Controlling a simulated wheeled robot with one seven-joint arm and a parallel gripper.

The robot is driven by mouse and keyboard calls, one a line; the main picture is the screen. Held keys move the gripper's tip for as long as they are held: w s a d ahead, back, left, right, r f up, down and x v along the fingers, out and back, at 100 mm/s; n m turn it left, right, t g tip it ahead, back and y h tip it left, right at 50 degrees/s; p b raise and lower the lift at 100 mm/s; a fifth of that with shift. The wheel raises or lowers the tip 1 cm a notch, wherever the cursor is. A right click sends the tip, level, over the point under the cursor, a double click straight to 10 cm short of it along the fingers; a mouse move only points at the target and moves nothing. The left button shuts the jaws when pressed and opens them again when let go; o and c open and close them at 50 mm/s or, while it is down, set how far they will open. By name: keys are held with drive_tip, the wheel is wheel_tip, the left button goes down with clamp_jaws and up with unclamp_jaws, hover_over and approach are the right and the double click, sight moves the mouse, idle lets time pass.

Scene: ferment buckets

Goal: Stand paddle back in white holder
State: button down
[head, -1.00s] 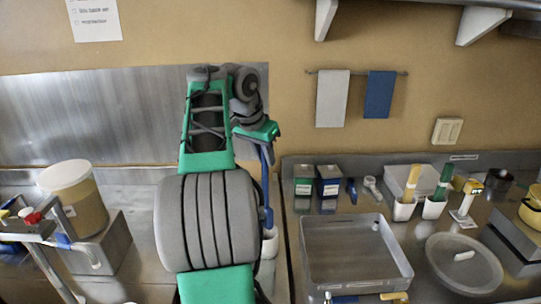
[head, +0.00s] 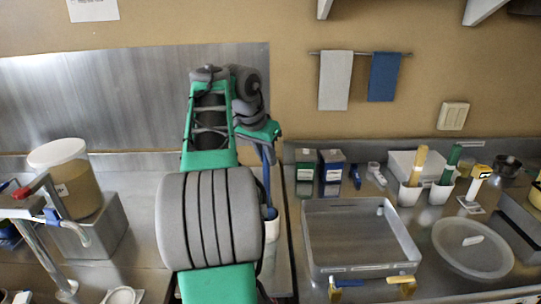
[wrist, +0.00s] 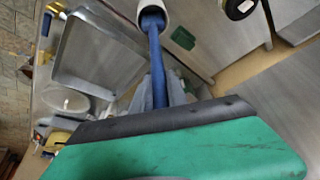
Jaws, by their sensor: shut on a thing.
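My gripper (wrist: 158,88) is shut on the blue paddle (wrist: 154,62). The paddle points down from it; the paddle also shows in the head view (head: 267,180). The white holder (head: 272,228) stands on the counter below, near the gap between the two counters. In the wrist view the paddle's far end meets the mouth of the white holder (wrist: 152,12). How deep it sits inside, I cannot tell. My own arm hides part of the holder and most of the gripper in the head view.
Right of the gap are a large grey tray (head: 360,270), a green box (head: 306,165), a blue box (head: 333,172) and two white cups with a yellow handle (head: 418,165) and a green handle (head: 450,165). A bucket (head: 68,180) stands on a metal block at left.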

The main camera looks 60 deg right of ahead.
drive_tip(key=c, duration=1.2)
unclamp_jaws()
drive_tip(key=shift+c, duration=0.2)
drive_tip(key=shift+r, duration=0.15)
drive_tip(key=p+v, duration=0.4)
drive_tip(key=v, duration=0.3)
drive_tip(key=shift+a+r+p, duration=0.2)
drive_tip(key=shift+r+p, duration=0.05)
drive_tip(key=shift+p, duration=0.1)
drive_tip(key=shift+s, duration=0.1)
